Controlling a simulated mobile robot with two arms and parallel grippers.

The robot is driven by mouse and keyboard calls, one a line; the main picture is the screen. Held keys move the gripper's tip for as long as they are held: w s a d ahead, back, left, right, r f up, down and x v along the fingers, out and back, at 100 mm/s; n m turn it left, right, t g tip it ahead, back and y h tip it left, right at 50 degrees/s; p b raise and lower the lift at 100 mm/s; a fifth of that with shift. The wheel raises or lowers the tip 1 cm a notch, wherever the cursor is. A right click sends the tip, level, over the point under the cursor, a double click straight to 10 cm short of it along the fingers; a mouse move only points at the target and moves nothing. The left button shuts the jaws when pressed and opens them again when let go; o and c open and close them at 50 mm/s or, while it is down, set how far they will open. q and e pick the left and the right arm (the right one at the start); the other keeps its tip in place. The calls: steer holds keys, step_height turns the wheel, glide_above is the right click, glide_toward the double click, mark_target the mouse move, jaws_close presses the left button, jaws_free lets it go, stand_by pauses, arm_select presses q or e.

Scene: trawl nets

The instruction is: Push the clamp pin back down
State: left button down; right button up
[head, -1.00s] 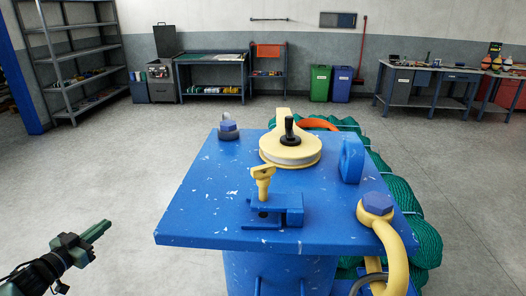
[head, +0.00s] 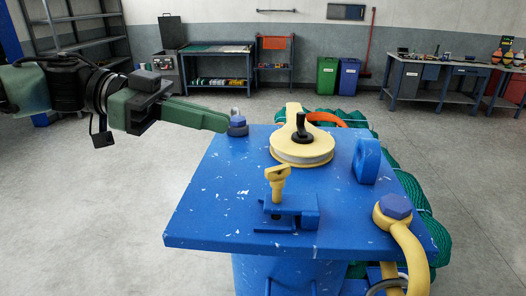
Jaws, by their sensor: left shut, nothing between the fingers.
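The yellow clamp pin (head: 277,182) stands upright in the blue clamp block (head: 300,209) near the front of the blue table (head: 215,218). Its head sits well above the block, with part of its shaft showing. My left gripper (head: 222,121) is shut and empty. My right gripper is not in view.
A yellow disc with a black handle (head: 302,149) stands behind the clamp. A blue upright ring (head: 367,160) and a yellow shackle with a blue bolt (head: 396,209) are on the right. The table's left front is clear.

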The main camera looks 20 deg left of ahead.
arm_select(q)
steer(key=p, duration=0.1)
glide_above(270, 177)
steer(key=a, duration=0.2)
steer(key=f, duration=0.4)
steer(key=f+p, duration=0.1)
steer(key=shift+w+d+f, duration=0.1)
steer(key=shift+w+f, duration=0.25)
steer(key=shift+f, duration=0.05)
step_height(270, 177, down, 4)
steer(key=shift+r+b, duration=0.25)
steer(key=shift+b, duration=0.85)
steer(key=shift+r, duration=0.15)
